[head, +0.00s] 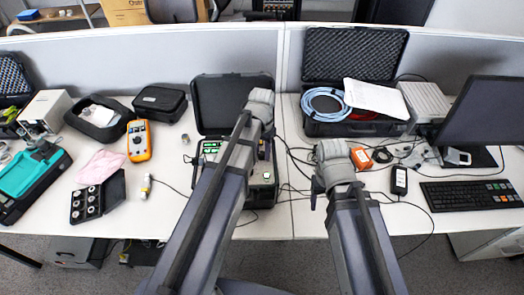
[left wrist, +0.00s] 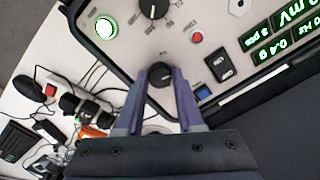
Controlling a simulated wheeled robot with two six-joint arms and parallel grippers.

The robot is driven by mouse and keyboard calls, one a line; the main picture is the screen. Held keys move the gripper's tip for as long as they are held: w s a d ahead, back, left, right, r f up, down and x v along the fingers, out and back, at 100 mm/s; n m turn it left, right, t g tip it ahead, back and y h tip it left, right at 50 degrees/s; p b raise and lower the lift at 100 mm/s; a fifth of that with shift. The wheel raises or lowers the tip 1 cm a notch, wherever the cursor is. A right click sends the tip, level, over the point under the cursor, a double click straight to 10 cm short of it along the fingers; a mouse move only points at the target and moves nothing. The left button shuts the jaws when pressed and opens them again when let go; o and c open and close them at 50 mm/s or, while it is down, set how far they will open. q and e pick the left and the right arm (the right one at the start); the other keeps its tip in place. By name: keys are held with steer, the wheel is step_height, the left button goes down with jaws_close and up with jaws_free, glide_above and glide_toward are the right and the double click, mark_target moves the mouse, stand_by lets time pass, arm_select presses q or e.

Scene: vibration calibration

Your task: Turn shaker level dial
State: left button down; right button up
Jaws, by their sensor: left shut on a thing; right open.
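The shaker unit sits in an open black case (head: 228,93) in the middle of the table, partly hidden behind my left arm. In the left wrist view its pale panel (left wrist: 125,58) fills the upper part. My left gripper (left wrist: 161,76) is shut on a black dial (left wrist: 160,70) on that panel, one finger on each side. A second black dial (left wrist: 153,8) is above it, cut by the picture's edge. The green displays (left wrist: 270,40) are lit. My right gripper (head: 320,187) is open over the table right of the case; its fingers are barely visible.
Cables lie right of the case. An orange multimeter (head: 139,141) and a keyboard (head: 470,194) lie on either side.

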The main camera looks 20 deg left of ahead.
mark_target(262, 154)
arm_select(q)
steer(key=shift+m, duration=0.6)
steer(key=c, duration=0.5)
jaws_free()
steer(key=shift+r, duration=0.1)
step_height(262, 154, up, 8)
steer(key=p, duration=0.8)
steer(key=shift+f, duration=0.2)
